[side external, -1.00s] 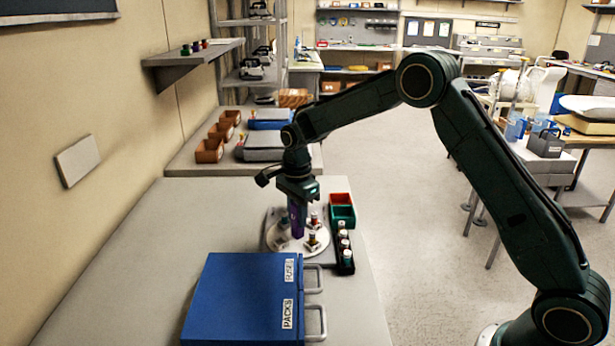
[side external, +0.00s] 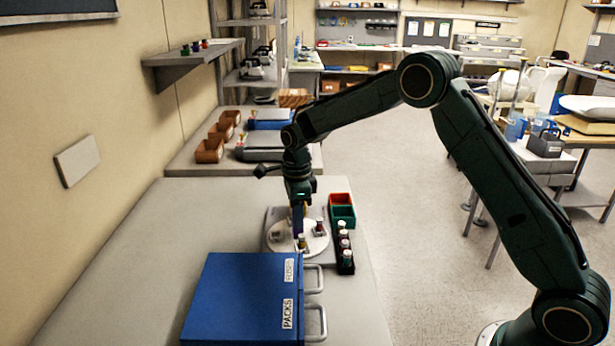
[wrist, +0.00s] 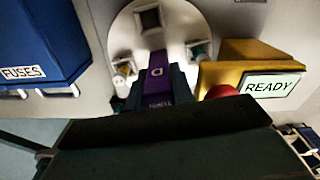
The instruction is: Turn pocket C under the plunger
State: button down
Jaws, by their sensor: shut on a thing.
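A round white turntable (side external: 283,246) with square pockets lies on the bench under my gripper (side external: 298,228). It also shows in the wrist view (wrist: 122,38). My gripper (wrist: 156,85) is shut on a purple piece (wrist: 157,88) marked with a letter that looks like D. Whether this piece is fixed to the turntable is hidden. Small capped vials stand on the turntable, one near its front (side external: 303,243) and one at its right (side external: 320,227). A dark square pocket (wrist: 149,18) at the far rim looks empty. I cannot make out pocket C's letter or the plunger.
A yellow housing (wrist: 225,78) with a READY display (wrist: 272,86) and a red knob (wrist: 221,91) sits close beside my gripper. A blue case (side external: 245,295) stands in front. A black vial rack (side external: 345,255) and red and green bins (side external: 341,208) are at right.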

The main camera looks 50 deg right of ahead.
jog(key=shift+r+m, duration=0.1)
jog(key=shift+m, duration=0.9)
jog(key=c, duration=1.2)
grip_release()
notch_tip(320, 180, up, 14)
